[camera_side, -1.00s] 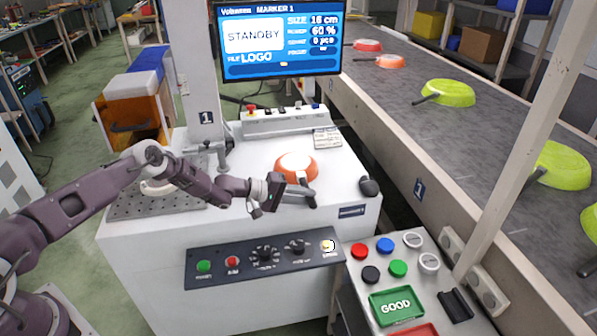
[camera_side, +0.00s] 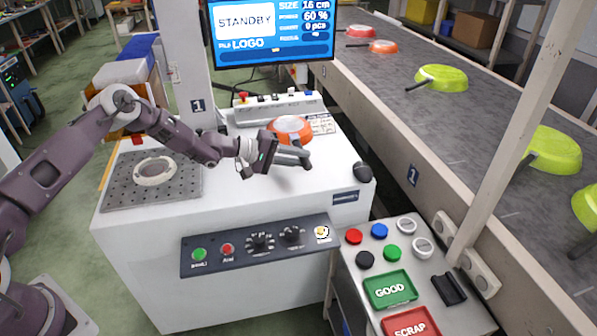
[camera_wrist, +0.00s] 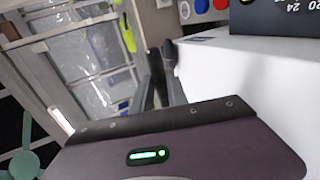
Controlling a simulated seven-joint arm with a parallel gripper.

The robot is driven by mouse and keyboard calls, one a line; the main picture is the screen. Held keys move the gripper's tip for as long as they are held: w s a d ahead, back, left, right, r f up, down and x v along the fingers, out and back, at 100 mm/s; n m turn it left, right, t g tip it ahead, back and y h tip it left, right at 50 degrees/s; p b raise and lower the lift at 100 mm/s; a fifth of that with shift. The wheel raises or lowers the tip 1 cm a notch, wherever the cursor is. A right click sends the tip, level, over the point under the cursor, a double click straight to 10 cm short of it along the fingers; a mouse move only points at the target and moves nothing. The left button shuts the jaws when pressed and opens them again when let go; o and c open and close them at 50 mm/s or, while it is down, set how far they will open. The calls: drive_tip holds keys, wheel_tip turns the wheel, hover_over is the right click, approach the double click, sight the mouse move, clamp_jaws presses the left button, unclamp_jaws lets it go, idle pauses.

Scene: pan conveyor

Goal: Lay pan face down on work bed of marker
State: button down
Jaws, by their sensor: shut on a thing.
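The orange pan (camera_side: 303,138) is over the back right of the white marker cabinet in the side view, its round body pointing away from my gripper. I cannot tell for certain which face is up or its exact height. My gripper (camera_side: 283,153) is shut on the pan's grey handle (camera_side: 296,162). In the wrist view, my gripper (camera_wrist: 165,82) shows its fingers around the dark handle (camera_wrist: 168,54); the pan's body is not clear there. The work bed (camera_side: 122,196), a perforated grey plate, lies left of the pan, with a pale ring (camera_side: 155,172) on it.
The marker screen (camera_side: 270,35) reads STANDBY. A control box (camera_side: 275,108) and column (camera_side: 190,70) stand behind the work area. The conveyor (camera_side: 400,105) carries several green and orange pans. Button panels stand in front.

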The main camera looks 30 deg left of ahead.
drive_tip(key=s+a+r, duration=0.3)
drive_tip(key=s, duration=0.5)
drive_tip(key=s+a+r+m+g+h, duration=0.1)
drive_tip(key=s+a+r, duration=0.15)
drive_tip(key=s, duration=0.55)
drive_tip(key=s+a+r, duration=0.3)
drive_tip(key=s, duration=0.6)
drive_tip(key=s+a+f+n+t+y, duration=0.2)
drive_tip(key=s+a+f, duration=0.1)
drive_tip(key=a+f, duration=0.35)
drive_tip(key=s+a+f+n+t+y, duration=0.1)
drive_tip(key=s+a+f+n+y, duration=0.1)
drive_tip(key=s+a+f, duration=0.35)
drive_tip(key=w+a, duration=0.2)
drive_tip(key=a, duration=0.1)
drive_tip(key=w+a, duration=0.2)
drive_tip(key=a, duration=0.1)
drive_tip(key=w+a, duration=0.2)
drive_tip(key=a, duration=0.1)
drive_tip(key=shift+w+a+f, duration=0.1)
drive_tip(key=shift+a+f, duration=0.1)
drive_tip(key=shift+a, duration=0.15)
drive_tip(key=shift+w+a+f, duration=0.1)
drive_tip(key=shift+a+f, duration=0.05)
drive_tip(key=shift+f, duration=2.05)
drive_tip(key=c, duration=1.2)
unclamp_jaws()
drive_tip(key=shift+c, duration=0.2)
